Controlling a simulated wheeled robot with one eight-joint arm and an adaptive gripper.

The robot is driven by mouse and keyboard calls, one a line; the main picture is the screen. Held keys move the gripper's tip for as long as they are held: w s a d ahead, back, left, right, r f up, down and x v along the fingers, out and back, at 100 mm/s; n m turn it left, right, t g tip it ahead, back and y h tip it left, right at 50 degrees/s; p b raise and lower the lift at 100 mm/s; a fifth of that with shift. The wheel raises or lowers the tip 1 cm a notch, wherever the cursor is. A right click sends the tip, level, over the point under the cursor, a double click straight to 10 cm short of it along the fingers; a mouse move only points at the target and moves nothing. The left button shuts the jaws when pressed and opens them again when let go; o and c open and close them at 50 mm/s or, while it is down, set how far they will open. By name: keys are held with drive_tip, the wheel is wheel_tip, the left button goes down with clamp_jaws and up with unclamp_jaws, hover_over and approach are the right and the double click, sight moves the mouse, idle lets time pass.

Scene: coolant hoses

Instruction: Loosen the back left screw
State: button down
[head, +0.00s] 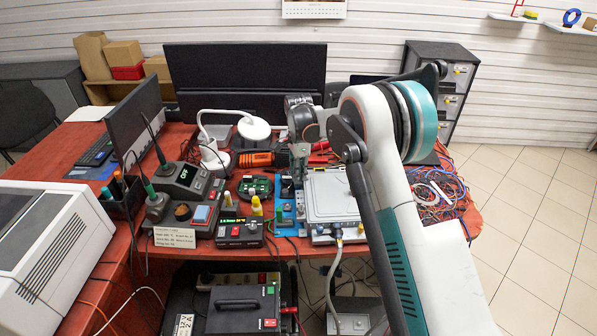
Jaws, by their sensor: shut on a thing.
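A light grey metal box with a flat lid (331,196) lies on the red table, in the middle of the head view. My gripper (299,176) points down at the box's back left corner. It is small in this view and its fingers are shut at that corner, where the back left screw sits. The screw itself is hidden by the fingers, so I cannot see how far it stands out. Yellow-and-metal fittings (338,232) show on the box's front side, with a hose (335,275) hanging down from there.
Left of the box are a blue fixture (286,207), a green circuit board (255,188) and a black device with red buttons (240,232). A white desk lamp (254,130) and an orange-and-black tool (257,159) lie behind. Tangled wires (437,192) lie right of my arm.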

drive_tip(key=n+p, duration=0.1)
drive_tip(key=n, duration=0.3)
drive_tip(key=shift+n, duration=0.4)
drive_tip(key=n, duration=0.4)
drive_tip(key=shift+n+p, duration=0.3)
drive_tip(key=n, duration=0.4)
drive_tip(key=shift+n+p, duration=0.35)
drive_tip(key=shift+n, duration=1.75)
drive_tip(key=c, duration=1.5)
unclamp_jaws()
drive_tip(key=shift+c, duration=0.2)
drive_tip(key=shift+r, duration=0.1)
